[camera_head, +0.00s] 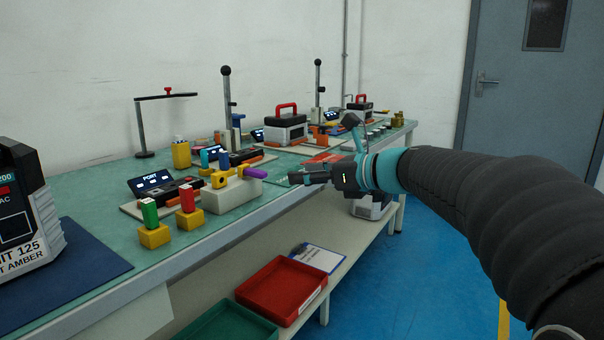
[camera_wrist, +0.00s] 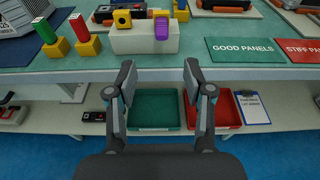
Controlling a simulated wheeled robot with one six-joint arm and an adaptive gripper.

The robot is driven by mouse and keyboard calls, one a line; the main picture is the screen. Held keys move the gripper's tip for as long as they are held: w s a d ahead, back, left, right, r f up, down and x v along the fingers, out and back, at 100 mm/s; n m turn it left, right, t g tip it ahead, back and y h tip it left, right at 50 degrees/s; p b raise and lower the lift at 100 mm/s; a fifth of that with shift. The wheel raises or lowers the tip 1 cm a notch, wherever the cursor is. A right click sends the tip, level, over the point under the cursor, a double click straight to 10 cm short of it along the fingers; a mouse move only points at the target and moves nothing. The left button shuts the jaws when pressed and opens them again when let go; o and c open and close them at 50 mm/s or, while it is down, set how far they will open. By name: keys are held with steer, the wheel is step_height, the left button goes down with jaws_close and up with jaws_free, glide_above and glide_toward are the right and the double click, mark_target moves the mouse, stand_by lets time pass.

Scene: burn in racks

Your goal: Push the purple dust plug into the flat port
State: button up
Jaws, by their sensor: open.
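The purple dust plug (camera_head: 253,173) lies at the right end of a pale block (camera_head: 230,197) near the bench's front edge, beside yellow pieces. In the wrist view the plug (camera_wrist: 162,27) hangs over the block's front face. My gripper (camera_head: 293,178) is to the right of the plug in the head view, apart from it. In the wrist view my gripper (camera_wrist: 158,68) is open and empty, its fingers spread below the plug. A device with a screen reading "PORT" (camera_head: 155,183) stands behind the block. I cannot tell which opening is the flat port.
Green (camera_head: 149,212) and red (camera_head: 187,197) pieces stand in yellow holders left of the block. A green "GOOD PANELS" mat (camera_wrist: 243,50) lies to the right. Red (camera_head: 284,288) and green trays rest on the lower shelf. Tall black-knobbed posts stand further back.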

mark_target(263, 172)
steer(key=x, duration=1.3)
steer(key=shift+w+a+r, duration=0.15)
steer(key=shift+w+a, duration=0.1)
steer(key=shift+w, duration=0.05)
jaws_close()
